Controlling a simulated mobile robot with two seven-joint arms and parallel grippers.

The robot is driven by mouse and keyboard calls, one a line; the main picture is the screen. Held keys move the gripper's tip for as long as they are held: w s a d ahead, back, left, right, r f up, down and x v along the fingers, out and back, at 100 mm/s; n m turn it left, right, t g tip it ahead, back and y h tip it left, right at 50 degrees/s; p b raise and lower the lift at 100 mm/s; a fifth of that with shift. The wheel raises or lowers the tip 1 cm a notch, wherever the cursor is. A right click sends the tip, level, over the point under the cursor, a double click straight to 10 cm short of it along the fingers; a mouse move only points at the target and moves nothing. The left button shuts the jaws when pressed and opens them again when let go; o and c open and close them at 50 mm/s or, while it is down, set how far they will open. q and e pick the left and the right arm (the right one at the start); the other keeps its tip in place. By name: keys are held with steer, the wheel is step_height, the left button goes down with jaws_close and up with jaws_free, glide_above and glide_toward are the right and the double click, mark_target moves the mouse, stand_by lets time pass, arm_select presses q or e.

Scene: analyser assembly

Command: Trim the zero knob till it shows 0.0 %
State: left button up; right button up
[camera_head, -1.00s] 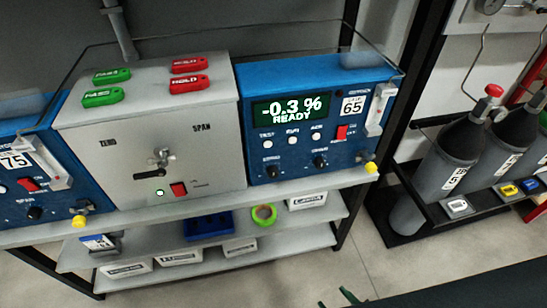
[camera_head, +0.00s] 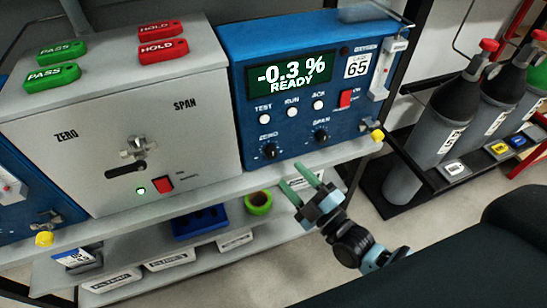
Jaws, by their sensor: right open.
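The blue analyser (camera_head: 300,40) marked 65 stands on the shelf. Its green display (camera_head: 290,75) reads -0.3 % and READY. The black zero knob (camera_head: 269,151) is at the lower left of its front panel, below the TEST button. The black span knob (camera_head: 321,136) is to its right. My right gripper (camera_head: 302,186) is open and empty, in front of and below the panel, with its green fingers pointing up and left toward the shelf edge. It is apart from both knobs. My left gripper is not in view.
A grey box (camera_head: 70,140) with a ZERO/SPAN lever (camera_head: 128,168) stands left of the analyser, with green PASS and red HOLD tags on top. A yellow cap (camera_head: 377,135) sticks out at the analyser's lower right. Gas cylinders (camera_head: 440,125) stand at right.

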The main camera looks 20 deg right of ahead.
mark_target(273, 156)
steer(key=x, duration=0.7)
steer(key=shift+w+a+r, duration=0.1)
steer(key=shift+w, duration=0.1)
steer(key=c, duration=1)
